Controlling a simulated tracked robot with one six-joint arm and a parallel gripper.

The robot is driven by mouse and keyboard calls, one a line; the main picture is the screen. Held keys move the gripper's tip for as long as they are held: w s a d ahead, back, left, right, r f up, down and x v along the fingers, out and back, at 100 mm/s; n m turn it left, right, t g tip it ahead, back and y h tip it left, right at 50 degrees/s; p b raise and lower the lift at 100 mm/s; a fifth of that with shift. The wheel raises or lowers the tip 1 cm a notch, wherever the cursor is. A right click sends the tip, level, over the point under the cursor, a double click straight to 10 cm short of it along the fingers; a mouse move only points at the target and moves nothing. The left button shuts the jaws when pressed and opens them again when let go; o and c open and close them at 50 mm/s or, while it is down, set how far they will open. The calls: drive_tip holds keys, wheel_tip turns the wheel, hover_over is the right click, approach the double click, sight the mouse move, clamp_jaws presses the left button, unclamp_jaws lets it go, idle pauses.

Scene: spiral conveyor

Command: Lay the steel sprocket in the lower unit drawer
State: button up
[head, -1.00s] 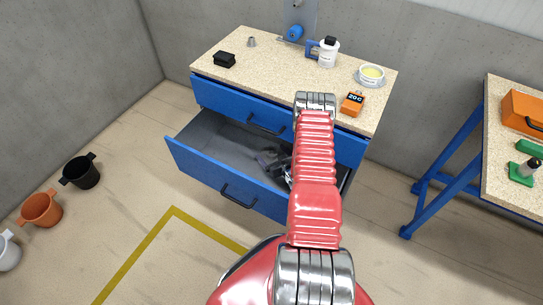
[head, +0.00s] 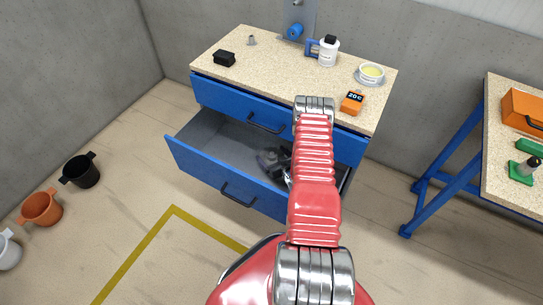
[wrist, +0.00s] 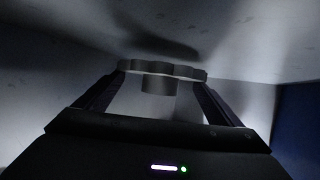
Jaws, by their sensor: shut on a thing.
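The lower unit drawer (head: 215,181) is pulled out of the blue unit, and its grey inside shows. My gripper (head: 273,160) is down inside the drawer, toward its right half, partly hidden by my red arm. In the wrist view my gripper (wrist: 160,82) is shut on the steel sprocket (wrist: 163,68), a grey toothed disc with a short hub. The sprocket is close to the pale drawer surface, with a dark shadow beside it. I cannot tell whether it touches. The sprocket is not clearly visible in the head view.
The upper drawer (head: 233,104) is shut. The left part of the open drawer is clear. Another bench (head: 490,190) stands right.

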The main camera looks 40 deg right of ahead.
drive_tip(key=o, duration=1.4)
drive_tip(key=shift+r, duration=0.2)
drive_tip(key=shift+r, duration=0.55)
drive_tip(key=v, duration=0.7)
drive_tip(key=shift+s, duration=0.2)
drive_tip(key=shift+a, duration=0.1)
drive_tip(key=shift+w, duration=0.1)
